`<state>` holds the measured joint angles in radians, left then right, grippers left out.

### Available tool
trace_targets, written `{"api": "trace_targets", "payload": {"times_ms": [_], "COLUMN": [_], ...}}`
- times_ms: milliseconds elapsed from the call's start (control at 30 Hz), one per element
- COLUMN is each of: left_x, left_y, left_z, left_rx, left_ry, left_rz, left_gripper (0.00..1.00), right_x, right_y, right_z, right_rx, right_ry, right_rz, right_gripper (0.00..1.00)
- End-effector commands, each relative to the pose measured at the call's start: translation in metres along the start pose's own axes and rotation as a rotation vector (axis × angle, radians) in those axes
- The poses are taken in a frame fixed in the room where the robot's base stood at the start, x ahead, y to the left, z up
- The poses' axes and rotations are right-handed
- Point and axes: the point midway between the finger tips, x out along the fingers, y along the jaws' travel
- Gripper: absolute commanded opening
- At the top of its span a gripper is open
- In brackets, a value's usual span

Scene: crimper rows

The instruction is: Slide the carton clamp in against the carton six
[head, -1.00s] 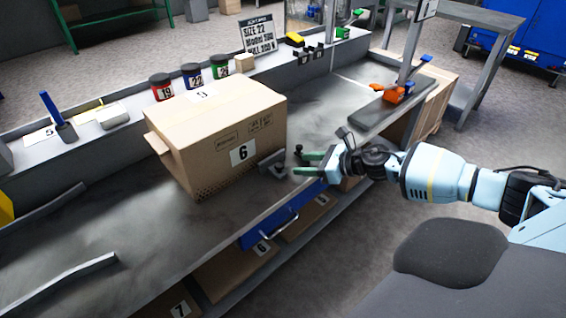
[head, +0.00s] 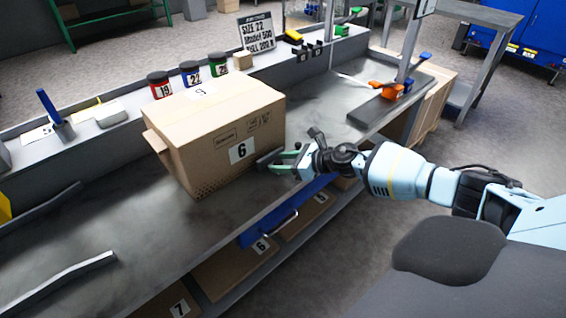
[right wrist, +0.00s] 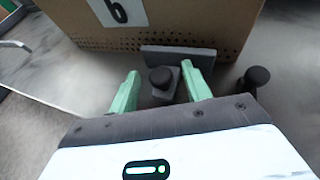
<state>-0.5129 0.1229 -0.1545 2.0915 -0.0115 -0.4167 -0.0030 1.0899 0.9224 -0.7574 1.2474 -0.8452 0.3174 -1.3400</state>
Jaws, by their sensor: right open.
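The carton six (head: 240,152) is a closed brown box standing on the grey bench, with a "6" label; its lower side also shows in the right wrist view (right wrist: 200,22). The carton clamp is a grey plate (right wrist: 178,55) with a dark knob behind it, close to the carton's foot. I cannot tell whether the plate touches the carton. My right gripper (right wrist: 162,82) is open, its green fingers on either side of the clamp's knob, not closed on it. In the head view, the gripper (head: 280,161) partly hides the clamp. My left gripper is out of view.
A second dark knob (right wrist: 256,77) stands right of the fingers. Grey guide rails (head: 60,282) lie on the bench at left. Several labelled jars (head: 191,74) stand on the back ledge. An orange tool (head: 388,90) sits on a dark plate at right. A blue drawer (head: 270,228) is below the bench.

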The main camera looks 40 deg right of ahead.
Motion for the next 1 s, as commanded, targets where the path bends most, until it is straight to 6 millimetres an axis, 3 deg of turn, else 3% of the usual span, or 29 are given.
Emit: {"api": "trace_targets", "payload": {"times_ms": [300,700,1000], "left_x": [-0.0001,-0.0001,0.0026], "left_y": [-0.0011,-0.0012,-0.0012], "left_z": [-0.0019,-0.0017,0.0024], "left_rx": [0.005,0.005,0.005], "left_ry": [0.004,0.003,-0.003], "left_rz": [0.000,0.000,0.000], "left_gripper": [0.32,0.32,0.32], "right_x": [0.0027,0.0025,0.0096], "right_y": [-0.0002,-0.0001,-0.0030], "right_z": [0.0002,0.0002,0.0026], "right_rx": [-0.001,0.000,0.000], "right_ry": [0.000,0.000,-0.002], "right_rz": [0.000,0.000,0.000], "right_gripper": [0.48,0.00,0.00]}}
